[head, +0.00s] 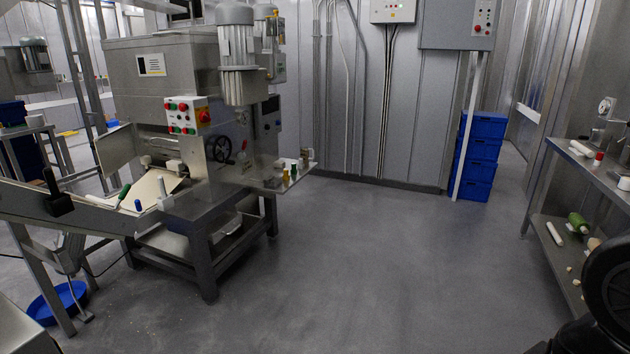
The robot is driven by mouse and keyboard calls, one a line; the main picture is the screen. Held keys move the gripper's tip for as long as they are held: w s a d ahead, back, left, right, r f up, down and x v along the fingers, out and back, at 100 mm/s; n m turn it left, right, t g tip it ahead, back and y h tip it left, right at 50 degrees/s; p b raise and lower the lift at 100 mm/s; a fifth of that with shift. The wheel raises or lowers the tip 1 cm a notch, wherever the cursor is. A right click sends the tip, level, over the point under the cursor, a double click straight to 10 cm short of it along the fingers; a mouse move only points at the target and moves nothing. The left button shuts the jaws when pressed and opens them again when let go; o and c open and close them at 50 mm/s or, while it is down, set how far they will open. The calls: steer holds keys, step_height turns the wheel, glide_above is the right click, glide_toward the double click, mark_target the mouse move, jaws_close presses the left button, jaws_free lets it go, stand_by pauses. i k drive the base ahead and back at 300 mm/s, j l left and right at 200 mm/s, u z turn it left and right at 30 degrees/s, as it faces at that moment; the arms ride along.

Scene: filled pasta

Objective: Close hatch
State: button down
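The pasta machine (165,72) stands at the left, a large grey metal unit on a heavy frame. A flat metal panel (115,148), which looks like the hatch, stands swung out from the machine's front left side. Behind it the machine's opening (160,155) is exposed, with pale dough or a light sheet inside. I cannot tell the hinge side clearly. My gripper is not in view; only a dark part of my own body shows at the lower right, far from the machine.
The grey floor (370,260) in the middle is clear. A sloping conveyor (70,212) reaches out at the left, with a blue bowl (58,302) below it. Blue crates (482,150) stand at the back wall. A metal shelf (590,178) with small items lines the right.

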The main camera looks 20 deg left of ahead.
mark_target(116, 148)
steer(key=i+u, duration=0.25)
steer(key=i, duration=0.4)
steer(key=i+u, duration=0.3)
steer(key=i, duration=0.35)
steer(key=i+l+u, duration=0.25)
steer(key=i, duration=0.4)
steer(key=i+j+u, duration=0.3)
steer(key=i+u, duration=0.2)
steer(key=i+j+u, duration=0.15)
steer(key=i+u, duration=0.85)
steer(key=i+l+u, duration=0.25)
steer(key=i+u, duration=0.65)
steer(key=i, duration=0.5)
